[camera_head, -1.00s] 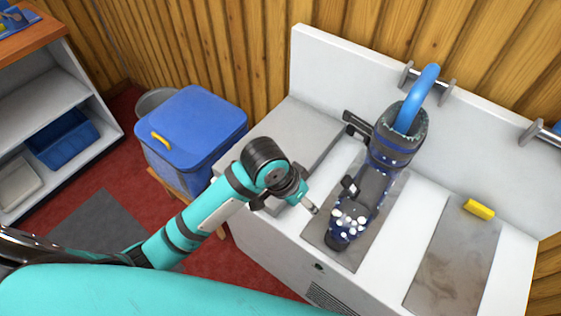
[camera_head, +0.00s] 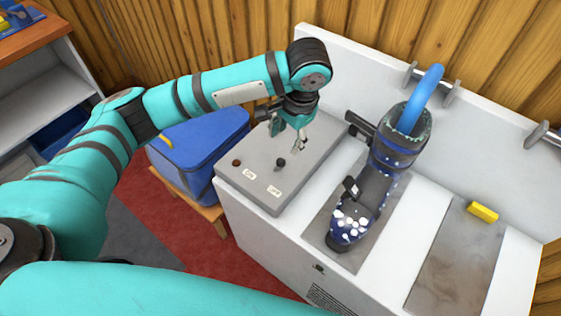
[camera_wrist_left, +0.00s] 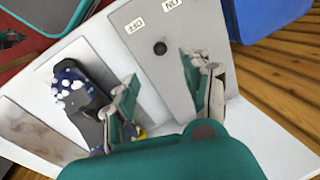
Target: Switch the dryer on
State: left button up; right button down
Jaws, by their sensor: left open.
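The dryer is a white bench unit (camera_head: 262,236) with a grey control box (camera_head: 322,150) on its left end. A dark lever knob (camera_head: 281,163) stands on the box, near an ON label (camera_head: 249,174) and an OFF label (camera_head: 274,190). In the left wrist view the knob (camera_wrist_left: 160,48) lies just beyond the fingertips, with the OFF label (camera_wrist_left: 135,25) and ON label (camera_wrist_left: 170,5) past it. My left gripper (camera_head: 300,143) is open and empty, above the box and close to the knob, apparently not touching it. My right gripper is not in view.
A dark, spotted boot (camera_head: 375,185) stands on the dryer beside the box, with a blue hose (camera_head: 425,85) in its top. A yellow block (camera_head: 483,211) lies farther right. A blue cooler (camera_head: 190,150) stands left of the dryer. A small reddish-brown round spot (camera_head: 237,162) is on the box.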

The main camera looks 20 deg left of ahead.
aim_at(281, 160)
pick_arm(q)
jog(key=x, duration=1.3)
jog(key=shift+f, duration=0.4)
